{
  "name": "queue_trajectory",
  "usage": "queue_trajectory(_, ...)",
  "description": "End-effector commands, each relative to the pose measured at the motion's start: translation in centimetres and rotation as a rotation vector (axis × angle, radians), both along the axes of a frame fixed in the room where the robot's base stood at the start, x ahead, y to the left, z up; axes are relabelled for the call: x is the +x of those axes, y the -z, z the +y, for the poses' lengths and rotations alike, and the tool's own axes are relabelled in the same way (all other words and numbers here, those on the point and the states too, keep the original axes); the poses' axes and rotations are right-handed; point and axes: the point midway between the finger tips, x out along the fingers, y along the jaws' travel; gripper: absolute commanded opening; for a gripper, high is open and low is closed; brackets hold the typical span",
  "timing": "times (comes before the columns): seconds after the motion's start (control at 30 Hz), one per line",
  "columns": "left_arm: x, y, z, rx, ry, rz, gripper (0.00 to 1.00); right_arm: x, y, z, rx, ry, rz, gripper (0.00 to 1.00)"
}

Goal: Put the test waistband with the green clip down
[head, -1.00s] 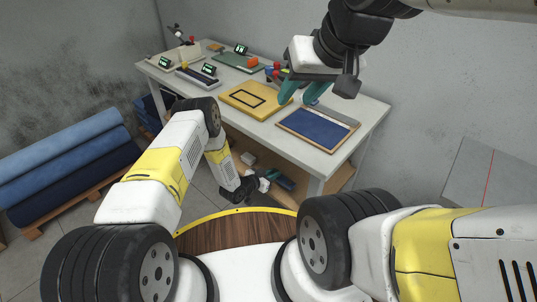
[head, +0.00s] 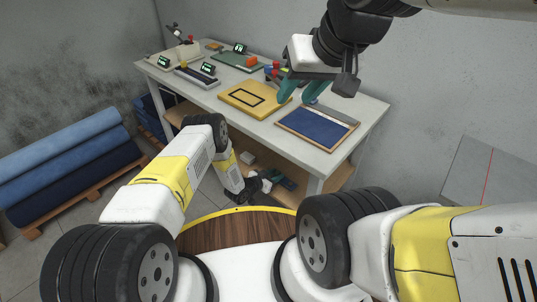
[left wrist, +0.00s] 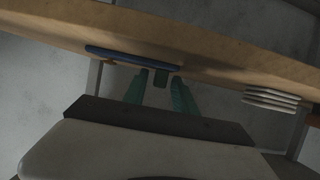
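In the left wrist view a dark blue band, seemingly the test waistband (left wrist: 115,54), lies along the edge of a wooden shelf (left wrist: 230,62). In the head view my left gripper (head: 274,180) is low by the lower shelf; the waistband cannot be made out there. My right gripper (head: 300,92) is open and empty above the table, with its teal fingers apart.
The white table (head: 230,112) carries a yellow board (head: 250,98), a blue panel in a wooden frame (head: 316,128) and several devices at the far end. White stacked pieces (left wrist: 271,100) are at the shelf's right. Blue fabric rolls (head: 70,160) lie on a pallet at left.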

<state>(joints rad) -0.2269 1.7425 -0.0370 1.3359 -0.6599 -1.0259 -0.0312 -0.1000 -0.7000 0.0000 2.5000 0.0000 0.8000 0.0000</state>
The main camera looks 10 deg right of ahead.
Motion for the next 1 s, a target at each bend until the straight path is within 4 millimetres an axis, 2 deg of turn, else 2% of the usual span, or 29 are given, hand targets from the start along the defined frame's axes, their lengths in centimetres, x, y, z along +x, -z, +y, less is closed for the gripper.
queue_trajectory(0.37,0.0,-0.3,0.0,0.000,0.001,0.000,0.37,0.0,0.0,0.0,0.000,0.000,0.000,0.37)
queue_trajectory(0.43,-0.3,-0.5,0.5,0.000,0.000,0.001,0.37,0.0,0.0,0.0,0.000,0.000,0.000,0.37)
queue_trajectory(0.8,-4.5,-3.3,5.9,0.001,-0.003,0.003,0.37,0.0,0.0,0.0,0.000,0.000,0.000,0.37)
queue_trajectory(1.0,-6.3,-4.5,8.0,0.000,-0.001,0.002,0.37,0.0,0.0,0.0,0.000,0.000,0.000,0.37)
